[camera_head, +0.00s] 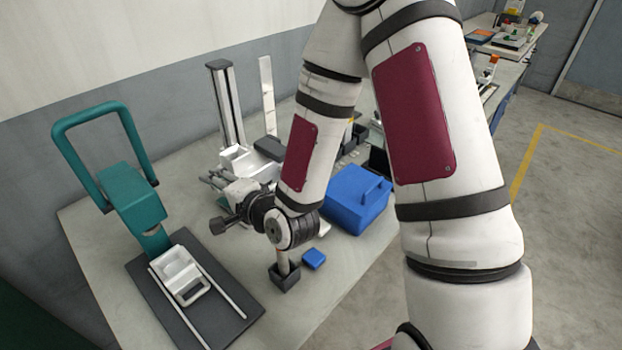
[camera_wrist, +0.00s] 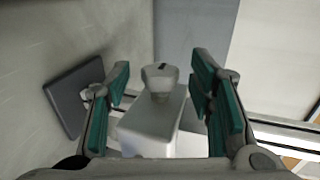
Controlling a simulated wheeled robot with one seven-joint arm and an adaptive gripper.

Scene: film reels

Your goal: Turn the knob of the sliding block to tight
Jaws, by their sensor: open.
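In the wrist view, the white sliding block (camera_wrist: 150,128) sits ahead of my gripper, with a pale knob (camera_wrist: 160,77) on its far end. The knob has a small dark mark on top. My gripper (camera_wrist: 164,90) is open. Its teal-padded fingers stand either side of the knob, with visible gaps, so they appear not to touch it. In the head view, my gripper (camera_head: 212,180) is beside a white block (camera_head: 240,158) by the upright column. The knob cannot be made out there, and my arm hides part of this area.
An upright column (camera_head: 226,105) stands at the back of the table. A teal press-like device (camera_head: 135,195) stands on a dark base at left. A blue box (camera_head: 355,198) and small blue block (camera_head: 314,258) lie near my arm.

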